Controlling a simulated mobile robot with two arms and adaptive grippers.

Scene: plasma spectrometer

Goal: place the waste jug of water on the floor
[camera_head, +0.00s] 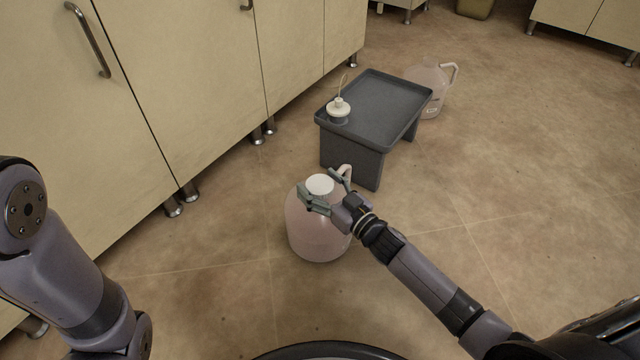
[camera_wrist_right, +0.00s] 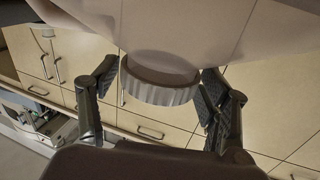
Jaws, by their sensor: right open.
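The waste jug (camera_head: 312,240) is a translucent, pinkish, rounded jug with a white cap (camera_head: 320,184) and a pale handle. It looks upright on the tiled floor in front of the small grey stool. My right gripper (camera_head: 322,190) is open at the jug's top, with one finger on either side of the cap. In the right wrist view the ribbed cap (camera_wrist_right: 160,82) sits between the spread fingers, with a visible gap at least on the left. The gripper partly hides the jug's top right side. My left arm shows at the left edge, but its gripper is out of view.
The grey stool (camera_head: 375,108) carries a white cap with a thin tube (camera_head: 339,108) on its left part. A second translucent jug (camera_head: 431,85) stands on the floor behind it. Beige cabinets (camera_head: 190,70) line the left. The floor at right is open.

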